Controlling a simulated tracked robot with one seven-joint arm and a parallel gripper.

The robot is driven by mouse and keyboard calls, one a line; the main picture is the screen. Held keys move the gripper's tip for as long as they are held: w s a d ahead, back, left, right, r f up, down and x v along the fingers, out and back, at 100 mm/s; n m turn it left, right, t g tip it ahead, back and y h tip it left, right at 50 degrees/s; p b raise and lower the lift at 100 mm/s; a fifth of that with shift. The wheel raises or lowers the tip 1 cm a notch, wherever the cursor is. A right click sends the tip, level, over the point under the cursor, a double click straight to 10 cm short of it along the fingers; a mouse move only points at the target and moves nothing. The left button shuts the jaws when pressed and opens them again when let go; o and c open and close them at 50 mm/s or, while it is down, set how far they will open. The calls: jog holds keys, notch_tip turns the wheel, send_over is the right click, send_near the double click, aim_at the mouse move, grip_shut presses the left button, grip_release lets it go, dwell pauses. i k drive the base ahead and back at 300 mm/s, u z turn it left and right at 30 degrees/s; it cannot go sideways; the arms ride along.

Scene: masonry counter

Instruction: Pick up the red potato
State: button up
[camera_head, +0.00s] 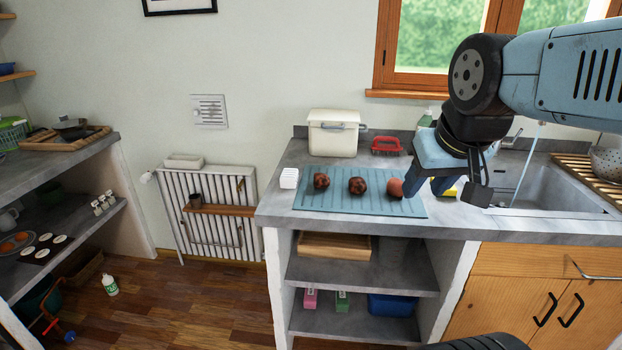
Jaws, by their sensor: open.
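Three roundish items lie in a row on a ribbed blue mat (330,202) on the grey counter. The left one (321,181) and the middle one (357,186) are dark reddish brown and mottled. The right one (395,187) is a smoother, lighter red and is partly hidden by my gripper. I cannot tell for sure which is the red potato. My gripper (427,187) is open, with blue fingers pointing down over the mat's right end, just right of the lighter red item. I see nothing held between the fingers.
A white block (289,178) stands at the mat's left edge. A cream bin (333,134) and a red brush (386,145) are behind the mat. A yellow item (449,193) shows behind my gripper. The sink (545,185) is at right.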

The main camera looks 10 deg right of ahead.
aim_at(321, 180)
jog(key=i, duration=0.85)
jog(key=z, duration=0.05)
